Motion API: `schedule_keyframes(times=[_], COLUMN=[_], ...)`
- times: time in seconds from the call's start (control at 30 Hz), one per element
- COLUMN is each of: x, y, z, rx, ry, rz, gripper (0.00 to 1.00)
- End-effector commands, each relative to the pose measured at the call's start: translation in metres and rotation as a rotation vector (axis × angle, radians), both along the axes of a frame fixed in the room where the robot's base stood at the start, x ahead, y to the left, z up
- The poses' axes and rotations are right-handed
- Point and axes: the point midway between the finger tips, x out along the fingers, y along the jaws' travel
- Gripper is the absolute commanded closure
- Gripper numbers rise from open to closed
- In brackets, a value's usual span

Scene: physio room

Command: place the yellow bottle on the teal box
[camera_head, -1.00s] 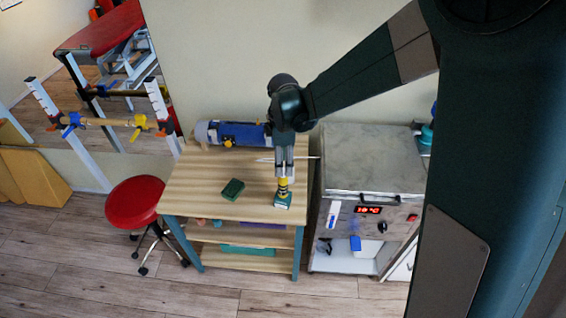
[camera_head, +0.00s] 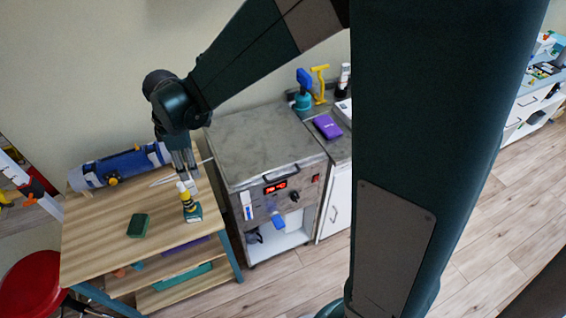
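The yellow bottle (camera_head: 187,197), small with dark bands, stands upright at the right side of the wooden table. Directly beneath it is the small teal box (camera_head: 194,214), and the bottle appears to rest on its top. My gripper (camera_head: 182,174) points down right above the bottle, its fingers at or just over the bottle's top. At this size I cannot tell whether the fingers touch the bottle or are parted from it.
A dark green block (camera_head: 138,225) lies left on the wooden table (camera_head: 100,232). A blue roll (camera_head: 120,166) lies along the back. Right of the table stands a grey-topped cabinet (camera_head: 265,140) with a red display. A red stool (camera_head: 32,285) is at lower left.

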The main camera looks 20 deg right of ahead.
Motion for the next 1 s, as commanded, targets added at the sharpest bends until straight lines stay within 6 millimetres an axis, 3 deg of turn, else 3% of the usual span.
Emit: schedule_keyframes(times=[0.4, 1.0], x=[-0.035, -0.099], y=[-0.059, -0.131], z=[0.056, 0.109], rx=[0.063, 0.179], ry=[-0.088, -0.208], rz=[-0.286, -0.690], gripper=[0.62, 0.62])
